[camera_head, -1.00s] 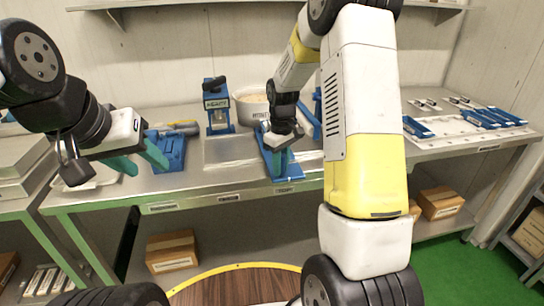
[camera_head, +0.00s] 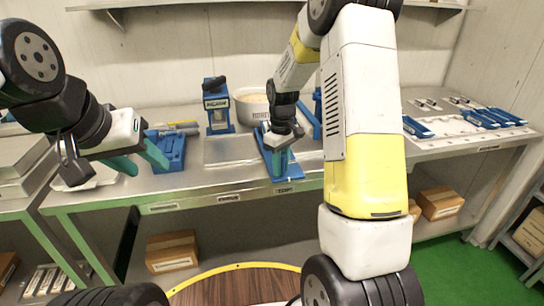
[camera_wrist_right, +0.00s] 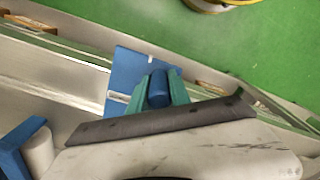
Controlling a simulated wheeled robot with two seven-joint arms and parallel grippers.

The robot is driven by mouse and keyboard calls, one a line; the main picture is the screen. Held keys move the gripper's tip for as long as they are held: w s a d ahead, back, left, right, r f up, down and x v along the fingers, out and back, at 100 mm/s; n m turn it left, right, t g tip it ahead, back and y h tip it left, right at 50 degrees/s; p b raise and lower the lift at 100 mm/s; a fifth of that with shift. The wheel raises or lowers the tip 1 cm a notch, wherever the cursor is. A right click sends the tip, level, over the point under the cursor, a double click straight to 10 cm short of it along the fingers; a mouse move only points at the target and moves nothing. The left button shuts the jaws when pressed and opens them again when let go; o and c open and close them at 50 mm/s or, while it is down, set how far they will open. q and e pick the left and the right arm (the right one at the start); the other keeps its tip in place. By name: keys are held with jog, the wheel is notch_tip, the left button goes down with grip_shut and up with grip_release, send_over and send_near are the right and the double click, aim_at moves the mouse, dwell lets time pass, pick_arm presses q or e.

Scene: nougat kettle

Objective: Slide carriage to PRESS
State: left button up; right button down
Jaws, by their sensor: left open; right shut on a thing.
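My right gripper (camera_wrist_right: 160,90) is shut on a blue knob (camera_wrist_right: 158,88), held between its two teal fingers in the right wrist view. The knob stands over a blue plate (camera_wrist_right: 128,78) with a pale slot. In the head view my right gripper (camera_head: 279,162) points down at this blue fixture (camera_head: 292,180) by the front edge of the steel bench. Its hand and fingers hide much of the fixture. I cannot tell which part is the carriage, nor read a PRESS mark. My left gripper (camera_head: 139,160) is open and empty, in front of the bench at the left.
A blue stand (camera_head: 217,112) and a pale bowl (camera_head: 253,112) are behind the fixture. A blue tray-like fixture (camera_head: 172,158) lies near my left gripper. Several blue parts (camera_head: 480,119) lie at the right end. A bare metal plate (camera_head: 228,150) is left of my right gripper.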

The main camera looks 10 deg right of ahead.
dwell(0.5)
jog(key=a, duration=2)
jog(key=shift+s+a, duration=0.25)
jog(key=shift+s, duration=0.05)
jog(key=shift+a+r, duration=0.1)
jog(key=c, duration=1.2)
grip_release()
notch_tip(320, 180, up, 8)
